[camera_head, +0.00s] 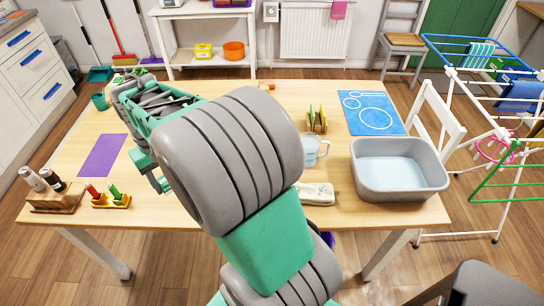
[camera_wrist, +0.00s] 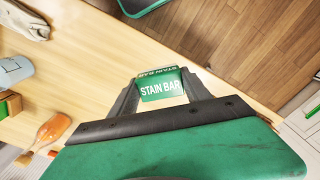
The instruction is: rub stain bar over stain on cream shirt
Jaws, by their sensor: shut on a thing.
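My gripper (camera_wrist: 161,92) is shut on a small green block, the stain bar (camera_wrist: 160,85), lettered STAIN BAR in white. The bar sits between the two dark fingers, above the wooden table in the wrist view. In the head view my arm hides the gripper's hold, and I cannot make out the bar there. A folded cream cloth (camera_head: 316,194) lies near the table's front edge, left of the grey basin. It also shows at the upper left of the wrist view (camera_wrist: 25,20), apart from the bar. I cannot tell whether it is the shirt, and I see no stain.
A grey basin (camera_head: 400,170) of water stands at the table's right, with a pale blue jug (camera_head: 314,150) left of it. A blue mat (camera_head: 371,113) lies behind. A purple mat (camera_head: 103,155) and small wooden racks are at the left. A drying rack (camera_head: 500,125) stands right.

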